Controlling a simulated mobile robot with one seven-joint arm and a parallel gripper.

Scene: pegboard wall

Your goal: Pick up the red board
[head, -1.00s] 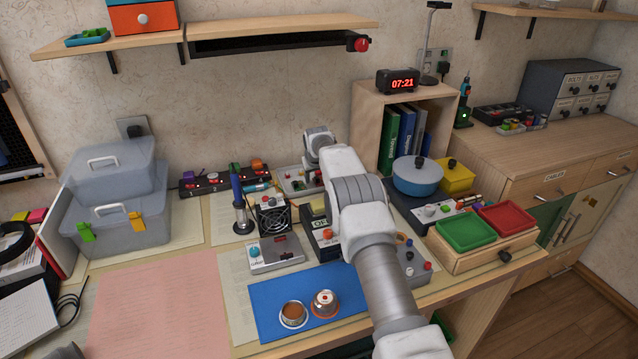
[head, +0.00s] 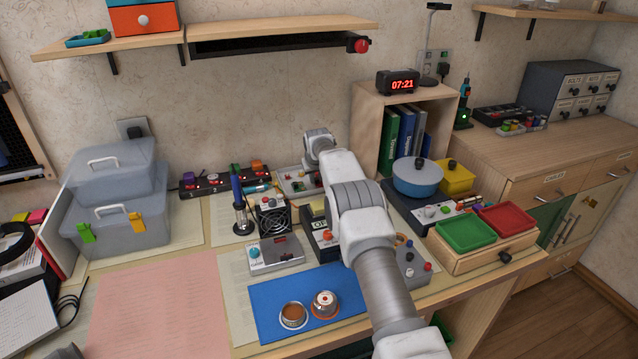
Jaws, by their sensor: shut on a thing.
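My arm reaches in from the lower right, and its white wrist part (head: 318,143) is over the back of the bench, above a pale device with small red knobs (head: 293,182). My gripper's fingers are hidden behind my own arm links, so what is between them does not show. I cannot make out a red board for sure. A thin upright panel with a red edge (head: 53,262) leans by the grey bins at the left, and a flat red tray (head: 507,217) is at the right; neither is near my wrist.
A blue mat (head: 262,322) with two small round tins lies at the front. A soldering-iron stand (head: 241,205), a fan box (head: 272,216) and a black power strip (head: 205,183) crowd the area left of my arm. A wooden shelf box with binders (head: 367,130) stands behind it.

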